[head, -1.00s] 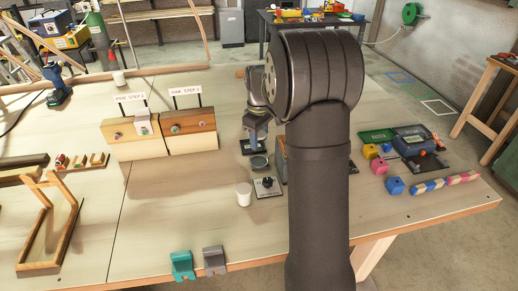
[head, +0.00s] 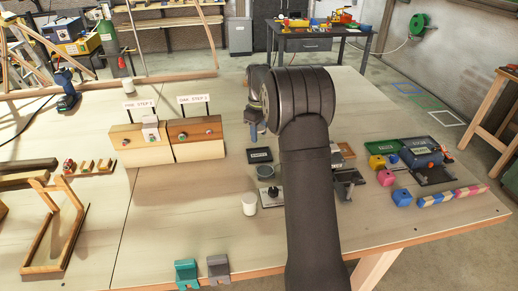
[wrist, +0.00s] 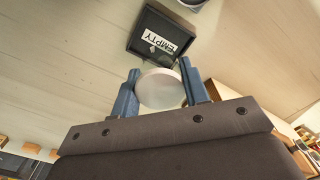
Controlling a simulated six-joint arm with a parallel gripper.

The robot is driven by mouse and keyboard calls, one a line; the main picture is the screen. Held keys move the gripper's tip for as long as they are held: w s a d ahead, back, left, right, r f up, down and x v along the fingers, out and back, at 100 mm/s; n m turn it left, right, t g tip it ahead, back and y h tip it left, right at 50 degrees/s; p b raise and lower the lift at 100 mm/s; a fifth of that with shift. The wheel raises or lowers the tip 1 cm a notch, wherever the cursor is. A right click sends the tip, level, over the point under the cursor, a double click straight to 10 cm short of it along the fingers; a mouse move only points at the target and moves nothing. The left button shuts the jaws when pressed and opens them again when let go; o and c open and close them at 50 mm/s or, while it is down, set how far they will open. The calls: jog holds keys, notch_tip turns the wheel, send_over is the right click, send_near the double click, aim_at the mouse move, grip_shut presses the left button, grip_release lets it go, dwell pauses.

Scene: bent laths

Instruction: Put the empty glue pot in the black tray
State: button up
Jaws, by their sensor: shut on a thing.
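The black tray (head: 260,155) lies on the bench in the head view; in the wrist view the tray (wrist: 140,37) carries a white EMPTY label. My gripper (head: 253,130) is above the bench, near the tray's far left side in the head view. In the wrist view my gripper (wrist: 160,92) has its blue fingers shut on a pale round pot (wrist: 160,89), seen end-on. The tray lies just beyond the pot in that view, apart from it. I cannot see inside the pot, and it is not clear in the head view.
A grey round dish (head: 265,170) and a small plate with a black knob (head: 271,195) are in front of the tray. A white pot (head: 249,205) stands left of the plate. Wooden blocks with signs (head: 198,138) stand to the left.

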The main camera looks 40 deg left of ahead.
aim_at(259, 128)
jog(key=shift+f, duration=3.1)
jog(key=shift+f, duration=0.1)
jog(key=o, duration=1)
jog(key=shift+c, duration=0.2)
notch_tip(259, 128, up, 12)
jog(key=shift+r, duration=0.15)
jog(key=shift+f, duration=3.7)
